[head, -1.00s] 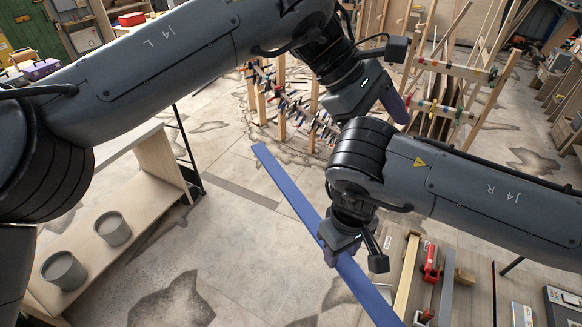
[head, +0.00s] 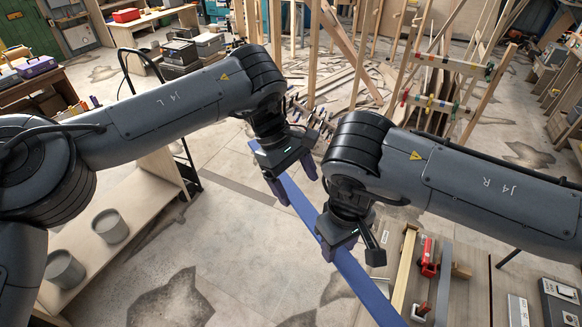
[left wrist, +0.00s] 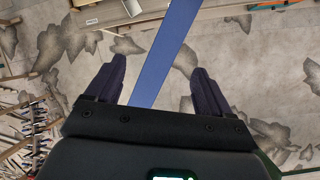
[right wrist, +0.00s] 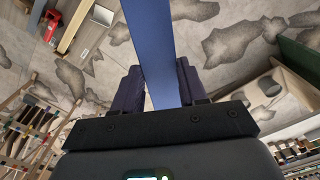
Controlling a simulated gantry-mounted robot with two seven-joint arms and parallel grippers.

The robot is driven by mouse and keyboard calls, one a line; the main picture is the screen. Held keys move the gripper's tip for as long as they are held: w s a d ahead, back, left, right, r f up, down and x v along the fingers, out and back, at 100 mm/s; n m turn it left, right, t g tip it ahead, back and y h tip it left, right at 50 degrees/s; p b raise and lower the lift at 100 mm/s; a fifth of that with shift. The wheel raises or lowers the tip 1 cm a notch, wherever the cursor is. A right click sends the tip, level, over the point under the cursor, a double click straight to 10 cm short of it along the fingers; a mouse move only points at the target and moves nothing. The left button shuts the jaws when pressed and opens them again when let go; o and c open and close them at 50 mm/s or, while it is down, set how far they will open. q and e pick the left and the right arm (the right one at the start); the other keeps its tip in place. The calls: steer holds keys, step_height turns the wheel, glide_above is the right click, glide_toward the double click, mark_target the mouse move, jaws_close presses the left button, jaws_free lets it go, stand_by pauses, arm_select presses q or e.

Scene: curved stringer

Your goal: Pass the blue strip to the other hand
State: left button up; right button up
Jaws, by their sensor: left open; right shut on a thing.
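The blue strip (head: 360,280) is long, flat and held in the air, running from upper left to lower right in the head view. My right gripper (head: 337,248) is shut on it around the middle of its visible length; the strip also passes between the fingers in the right wrist view (right wrist: 150,40). My left gripper (head: 291,190) is open near the strip's upper-left end. In the left wrist view the strip (left wrist: 165,55) lies between the two spread fingers (left wrist: 158,85), with a gap on each side. The strip's lower end is out of the head view.
A bench with two grey pots (head: 110,226) stands at the left. A worktable at the lower right holds a red clamp (head: 428,258) and wooden bars. A wooden rack (head: 445,105) stands behind my right arm. Open floor lies below the strip.

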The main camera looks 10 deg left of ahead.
mark_target(309, 209)
arm_select(q)
steer(key=x, duration=0.7)
steer(key=shift+d+f, duration=0.1)
steer(key=c, duration=1.1)
arm_select(e)
steer(key=shift+a, duration=0.1)
arm_select(q)
steer(key=shift+w, duration=0.1)
steer(key=shift+c, duration=0.5)
arm_select(e)
steer(key=o, duration=0.8)
steer(key=shift+s, duration=0.1)
arm_select(q)
jaws_close()
arm_select(e)
steer(key=o, duration=0.5)
steer(key=shift+c, duration=0.2)
